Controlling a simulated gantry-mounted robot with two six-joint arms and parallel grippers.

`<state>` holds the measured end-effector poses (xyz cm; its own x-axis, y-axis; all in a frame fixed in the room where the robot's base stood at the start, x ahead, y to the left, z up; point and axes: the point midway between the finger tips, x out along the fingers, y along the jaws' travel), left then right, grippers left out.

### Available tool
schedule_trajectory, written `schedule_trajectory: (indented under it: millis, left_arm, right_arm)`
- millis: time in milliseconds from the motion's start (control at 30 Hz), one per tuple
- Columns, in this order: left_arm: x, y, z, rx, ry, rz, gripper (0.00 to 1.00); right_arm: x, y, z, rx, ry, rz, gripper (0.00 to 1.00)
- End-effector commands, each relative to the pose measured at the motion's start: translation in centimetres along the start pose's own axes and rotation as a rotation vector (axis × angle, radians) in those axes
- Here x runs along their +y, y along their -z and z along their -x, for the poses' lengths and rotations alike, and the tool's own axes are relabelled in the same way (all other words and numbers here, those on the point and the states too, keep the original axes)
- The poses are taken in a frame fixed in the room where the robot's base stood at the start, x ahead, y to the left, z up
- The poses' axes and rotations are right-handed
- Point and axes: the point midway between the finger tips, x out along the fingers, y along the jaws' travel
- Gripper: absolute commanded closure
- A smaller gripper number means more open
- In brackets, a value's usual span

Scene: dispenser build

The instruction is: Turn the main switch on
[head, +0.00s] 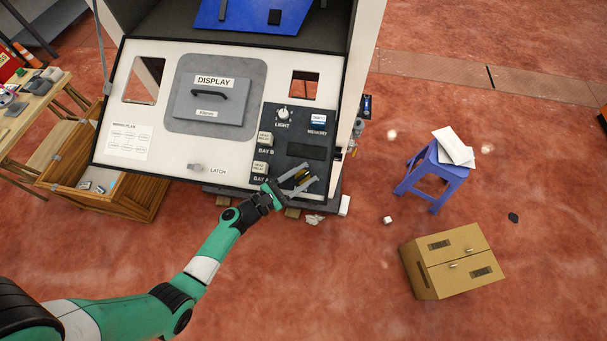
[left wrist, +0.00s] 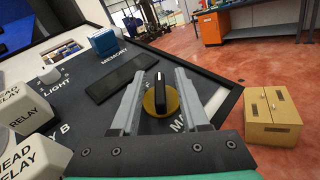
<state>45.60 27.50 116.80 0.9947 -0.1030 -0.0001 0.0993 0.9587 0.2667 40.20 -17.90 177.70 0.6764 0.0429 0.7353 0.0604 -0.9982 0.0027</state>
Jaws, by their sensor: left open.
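The main switch (left wrist: 160,95) is a black knob on a round yellow plate (left wrist: 155,104), set in the dark panel beside a label partly hidden by a finger. In the head view the switch (head: 300,177) is at the panel's lower right corner, mostly covered by my gripper. My left gripper (head: 307,176) is open, with one finger on each side of the knob. In the left wrist view the fingers of this gripper (left wrist: 159,78) show gaps to the knob on both sides. My right gripper is not in view.
On the dark panel (head: 315,130) are a LIGHT knob (head: 283,113), a MEMORY block (head: 318,121) and two HEAD RELAY blocks (head: 265,138). The DISPLAY cover (head: 211,98) is left of it. A blue stool (head: 433,175) and a tan cabinet (head: 452,262) stand on the floor to the right.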

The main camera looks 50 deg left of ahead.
Motion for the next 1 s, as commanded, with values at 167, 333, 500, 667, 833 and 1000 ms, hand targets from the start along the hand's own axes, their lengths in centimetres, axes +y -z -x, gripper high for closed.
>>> schedule_trajectory:
  millis: [167,333,500,667,833,1000]
  left_arm:
    - [0.01,0.00,-0.04,0.000,0.000,0.000,0.55]
    - [0.02,-0.01,-0.02,0.000,0.000,0.000,0.78]
    - [0.03,-0.01,-0.01,0.000,0.000,0.000,1.00]
    - [0.03,-0.01,0.00,0.000,0.000,0.000,1.00]
    - [0.30,-0.34,-0.10,-0.003,0.029,-0.013,1.00]
    - [0.22,-0.26,-0.05,-0.001,0.114,-0.036,1.00]
  right_arm:
    - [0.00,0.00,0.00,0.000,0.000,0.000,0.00]
    - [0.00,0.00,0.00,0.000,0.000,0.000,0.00]
    - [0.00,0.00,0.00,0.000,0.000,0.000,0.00]
    - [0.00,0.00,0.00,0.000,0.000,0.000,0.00]
    - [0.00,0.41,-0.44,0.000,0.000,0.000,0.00]
    - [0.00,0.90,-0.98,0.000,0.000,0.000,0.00]
